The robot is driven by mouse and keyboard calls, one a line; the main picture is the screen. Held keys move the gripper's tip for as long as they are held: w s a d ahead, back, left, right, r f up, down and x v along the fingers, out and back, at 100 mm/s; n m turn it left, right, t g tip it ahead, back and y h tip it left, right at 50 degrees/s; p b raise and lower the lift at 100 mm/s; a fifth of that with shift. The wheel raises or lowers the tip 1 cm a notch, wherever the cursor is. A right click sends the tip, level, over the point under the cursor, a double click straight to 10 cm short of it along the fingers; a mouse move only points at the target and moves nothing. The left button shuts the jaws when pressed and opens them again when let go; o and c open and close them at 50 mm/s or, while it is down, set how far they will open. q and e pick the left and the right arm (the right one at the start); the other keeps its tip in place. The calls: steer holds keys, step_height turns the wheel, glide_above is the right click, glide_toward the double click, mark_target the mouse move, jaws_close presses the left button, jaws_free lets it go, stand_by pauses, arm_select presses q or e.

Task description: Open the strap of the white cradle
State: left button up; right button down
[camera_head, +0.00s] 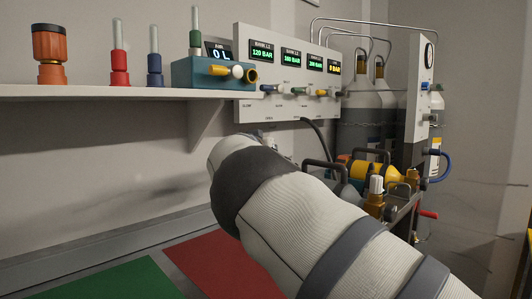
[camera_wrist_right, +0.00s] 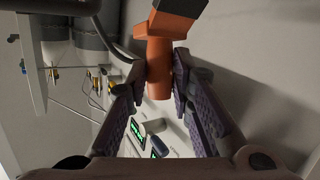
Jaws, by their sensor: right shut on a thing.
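I cannot pick out a white cradle or its strap with certainty in either view. In the right wrist view, my right gripper (camera_wrist_right: 161,78) has its fingers on both sides of an orange cylindrical piece (camera_wrist_right: 159,62) with a dark section above it and is shut on it. What this piece belongs to is unclear. In the head view, my pale arm fills the lower middle and hides part of the bench; the right gripper does not show there. My left gripper is in neither view.
A shelf (camera_head: 110,91) holds an orange, dark-topped piece (camera_head: 50,54), tubes and a teal box (camera_head: 200,76). A white panel (camera_head: 262,105) has lit displays. Green (camera_head: 120,281) and red (camera_head: 224,267) mats lie below.

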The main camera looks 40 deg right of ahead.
steer(key=shift+w+a+r, duration=0.1)
steer(key=shift+a, duration=0.05)
steer(key=c, duration=1.4)
jaws_free()
steer(key=v, duration=0.7)
steer(key=shift+a, duration=0.2)
